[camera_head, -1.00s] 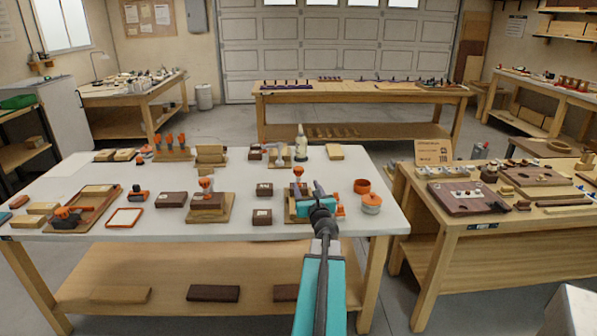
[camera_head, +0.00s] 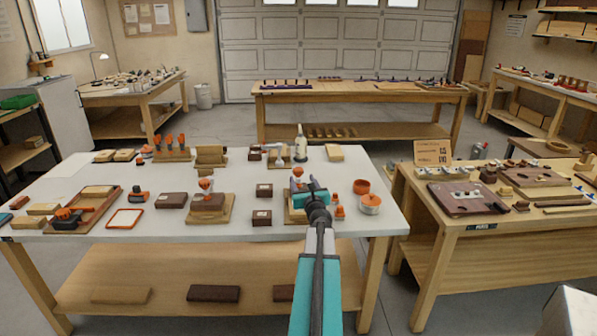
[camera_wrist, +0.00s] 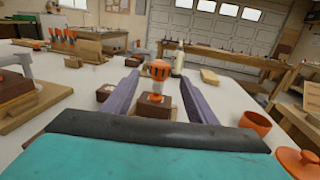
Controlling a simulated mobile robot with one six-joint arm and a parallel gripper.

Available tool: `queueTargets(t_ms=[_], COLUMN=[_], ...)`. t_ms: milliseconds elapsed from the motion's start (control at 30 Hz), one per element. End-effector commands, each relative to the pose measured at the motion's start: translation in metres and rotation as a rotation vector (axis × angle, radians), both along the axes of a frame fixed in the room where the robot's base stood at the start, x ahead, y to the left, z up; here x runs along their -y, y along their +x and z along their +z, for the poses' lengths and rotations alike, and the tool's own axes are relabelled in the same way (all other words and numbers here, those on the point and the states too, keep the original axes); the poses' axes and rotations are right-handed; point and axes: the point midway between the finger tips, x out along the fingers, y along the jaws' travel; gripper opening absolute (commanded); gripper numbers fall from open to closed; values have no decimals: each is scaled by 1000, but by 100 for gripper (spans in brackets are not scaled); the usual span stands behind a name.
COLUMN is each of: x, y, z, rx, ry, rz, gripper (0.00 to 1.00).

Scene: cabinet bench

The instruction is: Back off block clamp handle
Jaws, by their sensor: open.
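The block clamp's orange handle (camera_wrist: 159,69) stands upright in the wrist view, above a dark brown block (camera_wrist: 154,104) on a light wooden board. My gripper (camera_wrist: 158,84) is open, with one purple finger on each side of the handle as seen from the wrist; I cannot tell whether either finger touches it. In the head view the handle (camera_head: 297,173) shows just beyond my gripper (camera_head: 308,186). My wrist hides most of the clamp's block and board there. A second, similar clamp with an orange knob (camera_head: 206,184) stands on a board to the left.
Dark blocks (camera_head: 262,218) lie to the left on the white table. A white bottle (camera_head: 301,144) stands behind. The table's front edge is below my arm.

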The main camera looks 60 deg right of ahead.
Motion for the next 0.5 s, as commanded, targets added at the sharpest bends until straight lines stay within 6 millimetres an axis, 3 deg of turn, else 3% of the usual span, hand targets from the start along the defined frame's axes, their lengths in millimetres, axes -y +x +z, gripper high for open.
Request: queueTargets(t_ms=[500], x=[33], y=[33], z=[0], rx=[0], ry=[0], rz=[1], gripper=[52])
